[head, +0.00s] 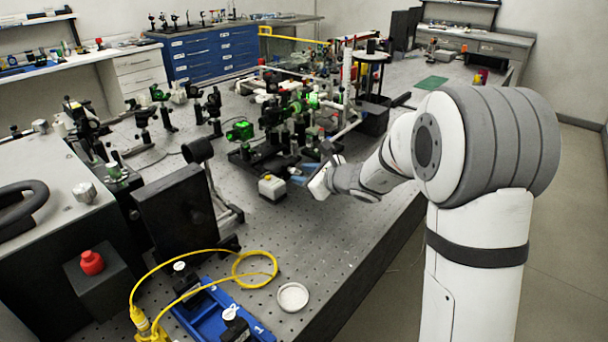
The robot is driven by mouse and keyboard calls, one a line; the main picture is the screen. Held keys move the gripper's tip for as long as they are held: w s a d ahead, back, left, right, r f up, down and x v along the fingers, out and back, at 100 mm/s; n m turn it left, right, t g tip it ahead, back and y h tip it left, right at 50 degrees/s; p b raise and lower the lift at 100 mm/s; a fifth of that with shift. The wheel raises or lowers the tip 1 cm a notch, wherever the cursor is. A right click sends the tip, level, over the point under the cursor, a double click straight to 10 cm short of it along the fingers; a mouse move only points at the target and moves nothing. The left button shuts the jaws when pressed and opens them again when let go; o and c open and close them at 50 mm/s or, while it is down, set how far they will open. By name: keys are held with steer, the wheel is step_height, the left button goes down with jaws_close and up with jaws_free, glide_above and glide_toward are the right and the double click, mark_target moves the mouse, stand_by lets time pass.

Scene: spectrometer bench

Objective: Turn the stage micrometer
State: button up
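My arm reaches in from the right over the optical bench (330,240). My gripper (303,176) is at the middle of the bench, at the front right edge of a dark stage assembly (250,160) that carries black mounts and green-lit optics. It is small and partly hidden by my wrist, so I cannot tell whether its fingers are open or shut, or touching anything. The stage micrometer cannot be made out for certain; it may be hidden by my gripper or too small to see. A small pale box with a yellowish top (271,187) stands just left of my gripper.
A black panel (178,212), a yellow cable (205,255), a blue tray (220,315) and a round white dish (293,297) are at the front left. Dense optics and a white frame (347,75) stand behind my gripper.

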steer(key=shift+o, duration=0.5)
steer(key=v, duration=0.7)
steer(key=shift+s+d+r, duration=0.15)
steer(key=shift+s+d, duration=0.1)
steer(key=shift+s, duration=0.05)
steer(key=s+r+n+g+h+p, duration=0.1)
steer(key=s+r+n+g+p, duration=0.15)
steer(key=s+n, duration=0.45)
steer(key=s+r+n+g+h+p, duration=0.1)
steer(key=s+n+g, duration=0.2)
steer(key=s+n, duration=0.45)
steer(key=s+d+n+g+h+p, duration=0.1)
steer(key=s+d+n+h+p, duration=0.2)
steer(key=s+d+n+h, duration=0.4)
steer(key=s+d+n, duration=0.1)
steer(key=s+d, duration=0.4)
steer(key=s, duration=0.2)
steer(key=shift+s+r+n+g+h+p, duration=0.35)
steer(key=shift+s+r+h+p, duration=0.05)
